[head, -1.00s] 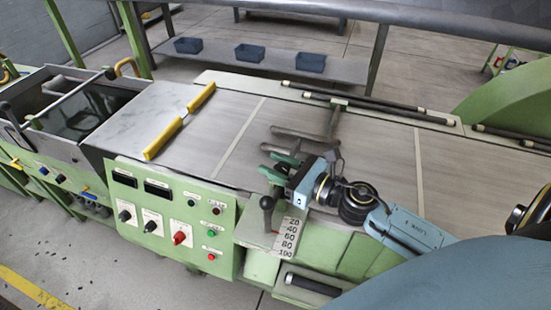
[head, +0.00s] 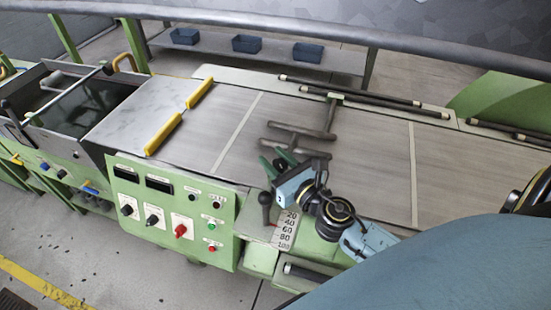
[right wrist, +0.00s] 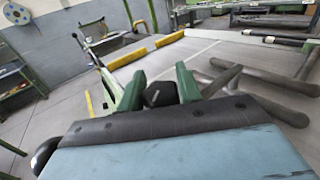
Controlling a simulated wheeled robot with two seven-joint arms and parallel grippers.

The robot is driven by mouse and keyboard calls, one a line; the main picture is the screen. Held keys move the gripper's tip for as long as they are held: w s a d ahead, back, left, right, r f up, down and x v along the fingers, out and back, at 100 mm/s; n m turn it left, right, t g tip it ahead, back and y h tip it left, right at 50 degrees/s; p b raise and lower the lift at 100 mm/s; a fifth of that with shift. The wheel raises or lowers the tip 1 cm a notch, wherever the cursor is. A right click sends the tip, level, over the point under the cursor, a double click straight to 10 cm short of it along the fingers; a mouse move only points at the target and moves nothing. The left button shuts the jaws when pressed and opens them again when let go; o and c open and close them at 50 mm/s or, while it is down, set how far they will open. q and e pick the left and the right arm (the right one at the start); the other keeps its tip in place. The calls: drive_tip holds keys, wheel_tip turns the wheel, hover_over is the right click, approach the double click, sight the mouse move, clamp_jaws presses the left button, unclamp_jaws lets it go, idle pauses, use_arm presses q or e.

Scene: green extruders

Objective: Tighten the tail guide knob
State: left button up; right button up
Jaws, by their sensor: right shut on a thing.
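My right gripper (head: 278,161) is over the near edge of the machine's grey bed, at the near end of the dark grey guide bars (head: 300,132). In the right wrist view its two green fingers (right wrist: 160,88) stand on either side of a small dark knob (right wrist: 160,94) and are shut on it. The fingers and gripper body hide the knob in the head view. My left gripper is not in view.
A dark upright lever (head: 265,199) stands close to the gripper, beside a numbered scale plate (head: 285,230). A green control panel (head: 172,212) is on the left. Yellow bars (head: 164,134) lie across the bed's left part. The bed right of the guide bars is clear.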

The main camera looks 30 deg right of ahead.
drive_tip(key=o, duration=1)
drive_tip(key=shift+s, duration=0.1)
drive_tip(key=shift+s+d+b, duration=0.2)
drive_tip(key=shift+s+b, duration=0.85)
drive_tip(key=shift+s, duration=1.15)
drive_tip(key=shift+s+d+b, duration=0.2)
drive_tip(key=shift+s+b, duration=0.85)
drive_tip(key=shift+s, duration=1.1)
drive_tip(key=shift+s+d+b, duration=0.2)
drive_tip(key=shift+s+b, duration=0.85)
drive_tip(key=shift+s, duration=1.15)
